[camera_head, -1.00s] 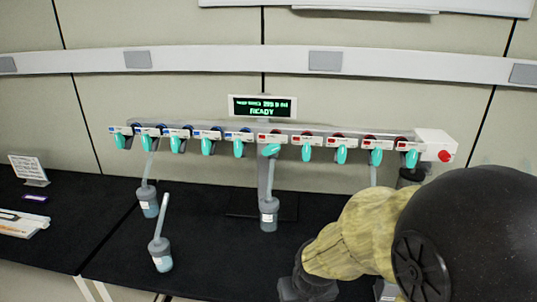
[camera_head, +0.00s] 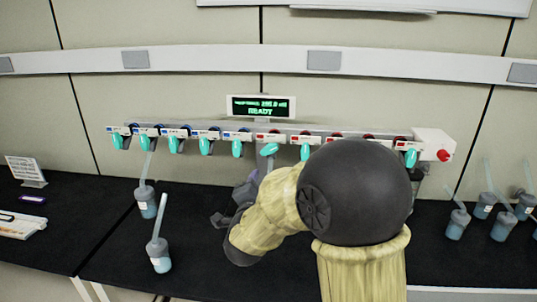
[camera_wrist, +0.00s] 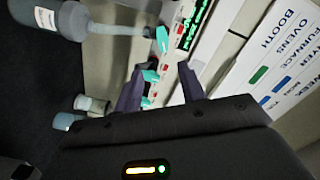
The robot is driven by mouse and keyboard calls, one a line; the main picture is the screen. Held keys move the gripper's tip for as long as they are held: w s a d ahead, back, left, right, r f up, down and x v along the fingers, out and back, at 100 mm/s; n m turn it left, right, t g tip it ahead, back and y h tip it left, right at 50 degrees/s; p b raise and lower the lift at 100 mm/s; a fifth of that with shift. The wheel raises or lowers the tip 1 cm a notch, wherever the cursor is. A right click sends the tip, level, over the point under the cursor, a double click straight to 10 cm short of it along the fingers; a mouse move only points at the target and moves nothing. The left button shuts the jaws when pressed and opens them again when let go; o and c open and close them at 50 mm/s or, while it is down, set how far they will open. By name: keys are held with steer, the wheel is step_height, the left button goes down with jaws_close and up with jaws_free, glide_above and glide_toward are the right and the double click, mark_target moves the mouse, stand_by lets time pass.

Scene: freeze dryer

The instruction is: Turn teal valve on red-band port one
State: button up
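The row of ports on the manifold has blue bands at left and red bands at right. The leftmost red-band port's teal valve (camera_head: 269,150) lies nearly sideways, while neighbouring valves hang down. In the wrist view, a teal valve (camera_wrist: 162,40) beside a flask's tube appears to be the same one, just beyond the fingertips. My gripper (camera_wrist: 162,70) is open, its two dark fingers apart with nothing held. In the head view my arm hides several red-band valves and the flask below the first red port; the gripper is low in front of the manifold, partly hidden.
A display (camera_head: 261,107) reading READY stands above the manifold. Flasks stand at left (camera_head: 146,202) and front left (camera_head: 159,255), with several more at right (camera_head: 457,224). A red button (camera_head: 444,155) is on the manifold's right end. A white sign (camera_wrist: 275,70) shows in the wrist view.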

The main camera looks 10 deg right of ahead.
steer(key=shift+r, duration=0.2)
steer(key=shift+d, duration=0.1)
steer(key=p, duration=0.6)
glide_toward(269, 151)
steer(key=x, duration=0.7)
steer(key=shift+w+d, duration=0.15)
steer(key=shift+w, duration=0.15)
steer(key=shift+w+d, duration=0.2)
steer(key=shift+w, duration=0.4)
